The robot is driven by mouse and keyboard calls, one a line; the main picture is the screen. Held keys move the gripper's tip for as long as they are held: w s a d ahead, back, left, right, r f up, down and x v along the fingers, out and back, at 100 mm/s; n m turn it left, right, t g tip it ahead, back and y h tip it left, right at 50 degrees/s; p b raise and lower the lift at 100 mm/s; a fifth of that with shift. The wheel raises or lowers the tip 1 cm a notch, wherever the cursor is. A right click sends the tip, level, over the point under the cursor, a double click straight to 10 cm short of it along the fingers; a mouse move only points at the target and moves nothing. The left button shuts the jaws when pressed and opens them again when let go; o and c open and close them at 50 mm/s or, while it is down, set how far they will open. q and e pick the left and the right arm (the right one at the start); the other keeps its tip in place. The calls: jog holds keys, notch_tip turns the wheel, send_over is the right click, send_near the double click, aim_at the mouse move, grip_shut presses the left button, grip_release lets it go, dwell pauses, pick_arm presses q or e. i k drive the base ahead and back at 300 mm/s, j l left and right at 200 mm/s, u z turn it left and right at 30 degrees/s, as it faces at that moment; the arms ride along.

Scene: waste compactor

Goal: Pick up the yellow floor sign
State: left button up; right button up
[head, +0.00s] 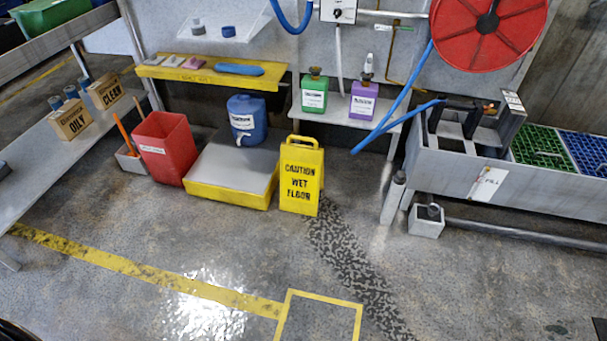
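The yellow floor sign (300,178) stands upright on the floor near the middle of the head view. It reads "CAUTION WET FLOOR" in black and has a handle opening at its top. It stands just right of the low yellow-edged platform (228,172); I cannot tell whether the two touch. Neither of my grippers can be made out in the head view, and nothing is holding the sign.
A blue container (246,121) stands on the platform, with a red bin (164,147) to its left. Behind the sign, a shelf (345,112) holds green and purple jugs. A grey sink unit (455,172) is at right. The floor before the sign is open, with a shiny wet-looking patch (205,305).

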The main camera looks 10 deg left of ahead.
aim_at(302, 167)
jog(key=i+j+z, duration=0.1)
jog(key=i+j, duration=0.55)
jog(key=j, duration=0.2)
jog(key=z, duration=0.05)
